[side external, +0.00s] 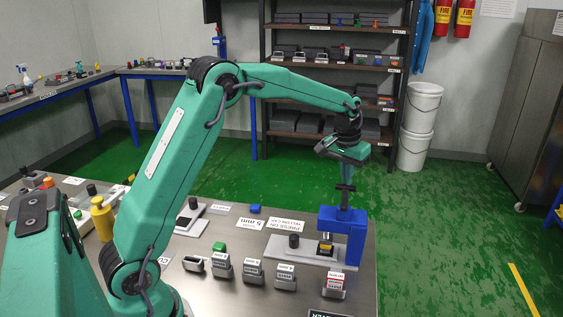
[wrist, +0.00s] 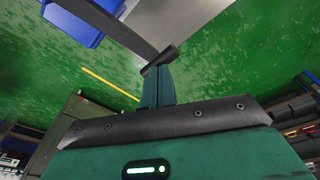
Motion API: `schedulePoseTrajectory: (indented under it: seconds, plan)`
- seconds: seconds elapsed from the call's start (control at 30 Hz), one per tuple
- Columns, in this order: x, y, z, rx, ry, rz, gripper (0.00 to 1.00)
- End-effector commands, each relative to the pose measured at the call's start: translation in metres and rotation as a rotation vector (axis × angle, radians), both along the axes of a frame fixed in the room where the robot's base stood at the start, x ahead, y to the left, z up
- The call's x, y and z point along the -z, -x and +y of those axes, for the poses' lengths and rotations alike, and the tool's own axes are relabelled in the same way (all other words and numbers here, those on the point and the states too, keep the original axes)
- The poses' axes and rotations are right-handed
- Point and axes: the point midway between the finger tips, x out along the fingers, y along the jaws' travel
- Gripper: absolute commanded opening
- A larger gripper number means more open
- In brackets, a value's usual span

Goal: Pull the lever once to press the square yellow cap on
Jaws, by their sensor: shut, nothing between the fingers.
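The blue press (side external: 356,235) stands at the right end of the bench; part of it shows in the wrist view (wrist: 72,20). Its dark lever (side external: 345,200) rises from the top and ends in a black crossbar. In the wrist view the lever bar (wrist: 125,25) runs to this black crossbar handle (wrist: 160,60). My gripper (wrist: 157,80) is shut and empty, its fingertips right at the handle; I cannot tell whether they touch. A small yellow and dark piece (side external: 326,246), seemingly the capped item, sits under the press; whether the cap is seated is unclear.
A dark cylinder (side external: 294,241) stands on the pale plate left of the press. Several grey counters (side external: 253,270) line the bench front. A yellow bottle-shaped object (side external: 102,219) stands at the left. Printed cards (side external: 250,224) lie behind. Open floor is to the right.

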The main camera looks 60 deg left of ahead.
Motion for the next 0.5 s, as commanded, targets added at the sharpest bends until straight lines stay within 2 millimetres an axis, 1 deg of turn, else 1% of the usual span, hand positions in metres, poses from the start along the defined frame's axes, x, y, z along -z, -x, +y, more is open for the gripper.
schedulePoseTrajectory:
  seconds: [0.33,0.5]
  plan:
    - [0.0082,0.0001,0.0002,0.000,0.000,0.001,0.00]
    - [0.0087,-0.0002,0.0004,0.000,0.000,0.000,0.00]
